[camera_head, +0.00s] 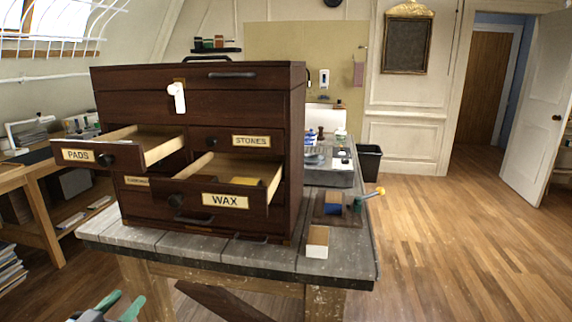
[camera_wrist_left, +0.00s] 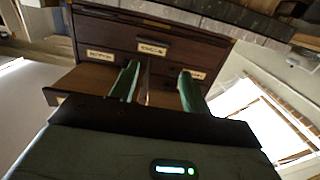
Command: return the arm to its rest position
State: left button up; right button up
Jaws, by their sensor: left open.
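My left gripper (camera_head: 112,307) shows at the bottom left edge of the head view, its green fingers apart and nothing between them. It is in front of and below the table, clear of the dark wooden chest (camera_head: 245,105). In the left wrist view its two green fingers (camera_wrist_left: 158,88) are spread, with the chest (camera_wrist_left: 150,35) beyond them. The chest has a PADS drawer (camera_head: 125,155) and a WAX drawer (camera_head: 225,197), both pulled out. A yellow thing lies in the WAX drawer. My right gripper is not in view.
The chest stands on a grey plank table (camera_head: 225,248). A workbench (camera_head: 30,178) stands at left. The floor at right is clear.

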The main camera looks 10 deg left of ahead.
pick_arm(q)
jog(key=s+d+f+g+p, duration=0.1)
jog(key=s+d+f+g, duration=0.1)
jog(key=s+d+f, duration=0.35)
jog(key=s+d+f+g, duration=0.2)
jog(key=s+d+f, duration=0.1)
jog(key=s+f, duration=0.6)
jog(key=s+d+f+g+p, duration=0.1)
jog(key=s+d+f+g, duration=0.1)
jog(key=s+d+f, duration=0.4)
jog(key=s+d+f+g, duration=0.1)
jog(key=s+d+f, duration=0.1)
jog(key=s, duration=0.4)
jog(key=s+d+f+m+g, duration=0.1)
jog(key=s+d+f, duration=0.1)
jog(key=s, duration=0.5)
jog(key=shift+f+g+p, duration=0.3)
jog(key=shift+f+p, duration=0.05)
jog(key=shift+f, duration=0.55)
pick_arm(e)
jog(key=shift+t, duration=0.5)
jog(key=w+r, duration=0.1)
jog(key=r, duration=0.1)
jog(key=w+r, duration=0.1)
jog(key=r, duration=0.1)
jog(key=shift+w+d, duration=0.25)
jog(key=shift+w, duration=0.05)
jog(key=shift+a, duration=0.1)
